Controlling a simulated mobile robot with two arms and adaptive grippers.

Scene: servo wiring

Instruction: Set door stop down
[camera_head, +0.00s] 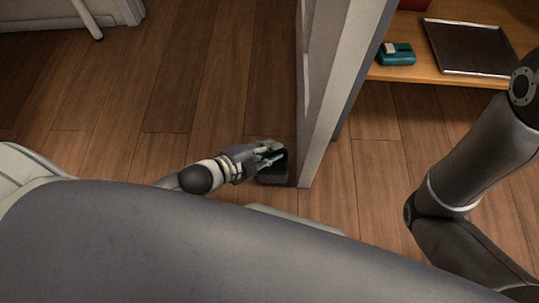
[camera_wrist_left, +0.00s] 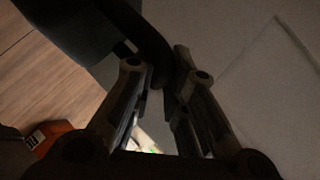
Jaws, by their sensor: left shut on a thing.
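The door stop (camera_head: 273,175) is a small dark block low by the floor, right beside the foot of the open door (camera_head: 318,130). My left gripper (camera_head: 270,153) reaches in from the left and is shut on its upper part. In the left wrist view the door stop (camera_wrist_left: 85,25) is a dark shape at the top, and a curved dark bar of it runs between the fingers of my left gripper (camera_wrist_left: 160,80). I cannot tell whether the door stop touches the floor. My right gripper is out of view.
A wooden shelf (camera_head: 440,83) at the upper right holds a metal tray (camera_head: 470,48) and a teal device (camera_head: 397,57). My right arm (camera_head: 470,165) hangs at the right. The wooden floor (camera_head: 200,80) left of the door is clear. An orange-red thing (camera_wrist_left: 50,133) shows in the left wrist view.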

